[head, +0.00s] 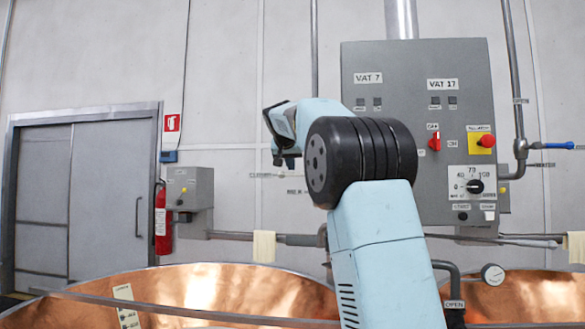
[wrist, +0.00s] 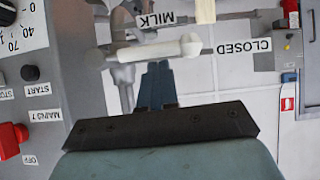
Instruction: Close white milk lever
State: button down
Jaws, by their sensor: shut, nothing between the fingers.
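The white milk lever (wrist: 160,49) is in the upper middle of the wrist view, which is upside down. Its handle lies about level, its rounded end towards the CLOSED label (wrist: 243,46). The MILK label (wrist: 158,20) is beside its pipe. My gripper (wrist: 156,68) is shut and empty, its fingertips right at the middle of the lever; I cannot tell whether they touch. The CLOSED label (head: 262,175) and MILK label (head: 295,191) show small left of my arm there.
The grey control panel (head: 440,80) with a red switch and a dial stands to the right. A blue-handled valve (head: 552,146) is at far right. Copper vats (head: 215,290) fill the front below. A fire extinguisher (head: 161,218) and a grey door (head: 75,200) are at left.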

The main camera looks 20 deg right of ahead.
jog(key=w+r+v, duration=0.1)
jog(key=v, duration=1.1)
jog(key=shift+d+r, duration=0.3)
jog(key=shift+r, duration=0.1)
jog(key=shift+s, duration=0.15)
